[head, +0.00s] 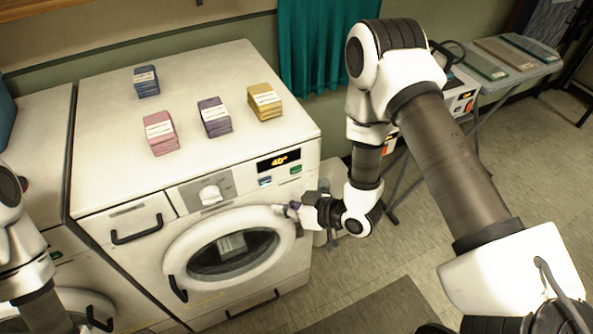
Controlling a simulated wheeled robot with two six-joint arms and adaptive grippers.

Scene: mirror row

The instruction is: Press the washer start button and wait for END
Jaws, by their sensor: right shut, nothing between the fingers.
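The white washer (300,141) stands in the middle, with its front towards me. Its display (279,162) glows orange and appears to read 40 with a degree sign. Below the display are a blue button (265,181) and a green button (296,169); their labels are too small to read. The round door (178,255) is closed. My right gripper (284,210) is shut and empty, in front of the door's upper right rim and below the buttons. I cannot tell whether it touches the rim. My left arm shows at the left edge, its gripper out of view.
Blue (146,81), pink (160,132), purple (214,117) and yellow (264,102) stacks stand on the washer top. Another white machine (38,132) adjoins at left. An ironing board (505,65) stands at right; floor is open below it.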

